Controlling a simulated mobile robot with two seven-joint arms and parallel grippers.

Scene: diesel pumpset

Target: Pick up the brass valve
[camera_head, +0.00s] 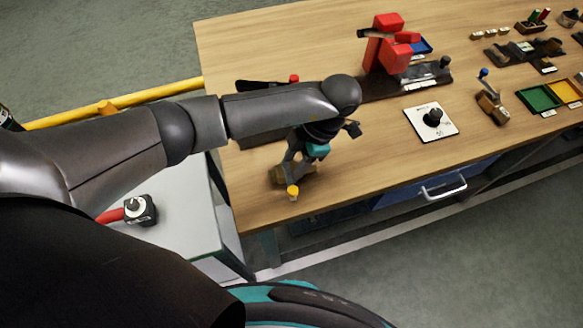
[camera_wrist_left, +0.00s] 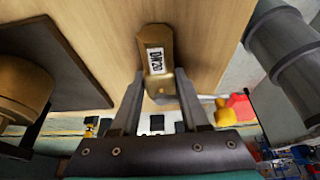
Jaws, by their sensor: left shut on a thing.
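The brass valve (camera_wrist_left: 157,52) is a brass body with a white DN20 label, between the fingertips of my left gripper (camera_wrist_left: 158,80) in the left wrist view. In the head view, my left gripper (camera_head: 288,168) points down near the table's front left edge, shut on the brass valve (camera_head: 306,172). The gripper and wrist hide much of the valve there. I cannot tell whether it touches the table or is just above it. My right gripper is not in view.
A yellow-topped piece (camera_head: 292,192) shows beside the gripper at the table (camera_head: 350,190) edge. A red machine (camera_head: 388,45) stands behind. A white plate with a black knob (camera_head: 432,121) and a blue-handled brass piece (camera_head: 491,104) lie right. A grey cabinet (camera_head: 180,208) stands left.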

